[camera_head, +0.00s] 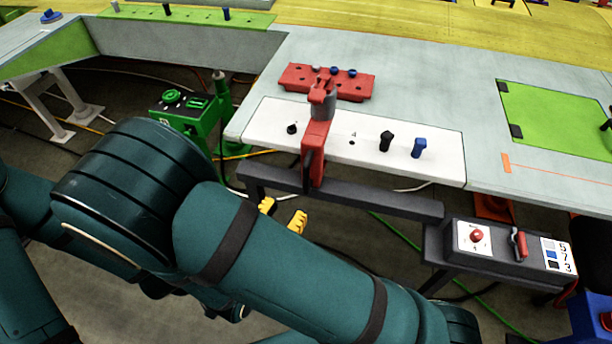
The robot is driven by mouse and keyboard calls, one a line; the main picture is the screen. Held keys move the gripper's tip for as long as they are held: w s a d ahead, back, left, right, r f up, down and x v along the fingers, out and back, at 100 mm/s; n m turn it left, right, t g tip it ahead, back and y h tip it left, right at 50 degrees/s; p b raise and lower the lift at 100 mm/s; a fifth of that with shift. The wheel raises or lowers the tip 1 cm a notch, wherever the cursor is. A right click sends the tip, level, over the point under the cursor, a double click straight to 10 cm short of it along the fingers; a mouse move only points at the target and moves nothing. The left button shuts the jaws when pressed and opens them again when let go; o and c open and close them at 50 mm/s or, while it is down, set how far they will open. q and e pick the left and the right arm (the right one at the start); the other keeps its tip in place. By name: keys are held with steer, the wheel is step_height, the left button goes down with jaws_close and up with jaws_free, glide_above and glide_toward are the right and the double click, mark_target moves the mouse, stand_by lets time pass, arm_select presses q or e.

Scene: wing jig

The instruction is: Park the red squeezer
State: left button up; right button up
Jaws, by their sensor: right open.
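The red squeezer (315,145) is a red C-shaped tool with a grey cylinder in its upper part. It stands upright at the front edge of the white plate (440,165), with its lower part reaching down in front of the dark rail. My right gripper (282,214) shows as two yellow fingertips, apart, below and left of the squeezer and not touching it. The fingers are open and empty; my dark teal arm hides the rest of the gripper. My left gripper is not in view.
A red block (350,92) with several pins lies behind the squeezer. Black and blue pegs (419,148) stand on the plate. A dark rail (350,193) runs below its front edge. A control box (495,247) stands at the right, a green stand (190,112) at the left.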

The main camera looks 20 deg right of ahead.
mark_target(304, 181)
steer(key=x, duration=1)
steer(key=shift+s+p, duration=0.1)
steer(key=shift+p, duration=0.3)
steer(key=shift+a, duration=0.1)
jaws_close()
